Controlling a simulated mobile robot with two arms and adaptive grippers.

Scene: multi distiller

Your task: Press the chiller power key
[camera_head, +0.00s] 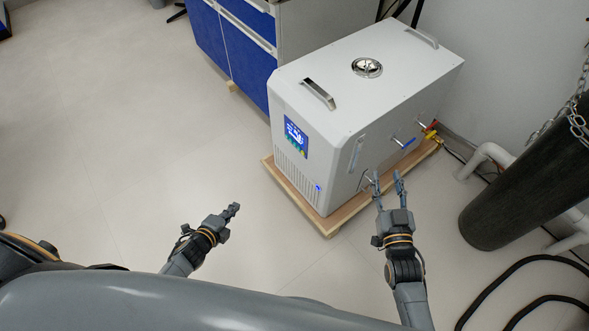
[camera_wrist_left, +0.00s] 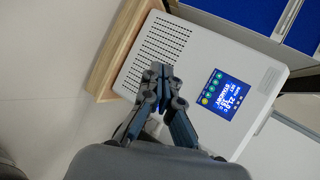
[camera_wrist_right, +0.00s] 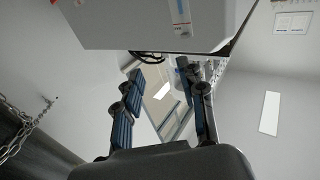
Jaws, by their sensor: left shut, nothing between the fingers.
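The chiller (camera_head: 345,95) is a white box with a lit blue display panel (camera_head: 296,137) on its front face. A small blue-lit key (camera_head: 318,188) shows low on that face, beside the vent slots. In the left wrist view the chiller front (camera_wrist_left: 205,50) appears turned, with its lit display (camera_wrist_left: 224,97) and a row of round buttons. My left gripper (camera_head: 234,208) is shut and empty, in front of the chiller and apart from it. In its wrist view, its fingertips (camera_wrist_left: 161,72) cover part of the front near the vents. My right gripper (camera_head: 385,180) is open and empty beside the chiller's right side.
The chiller stands on a low wooden base (camera_head: 333,220). Valves with blue and red handles (camera_head: 408,143) stick out of its right side. A dark gas cylinder (camera_head: 525,175) with a chain stands at the right. A blue cabinet (camera_head: 235,50) is behind. Floor at the left is clear.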

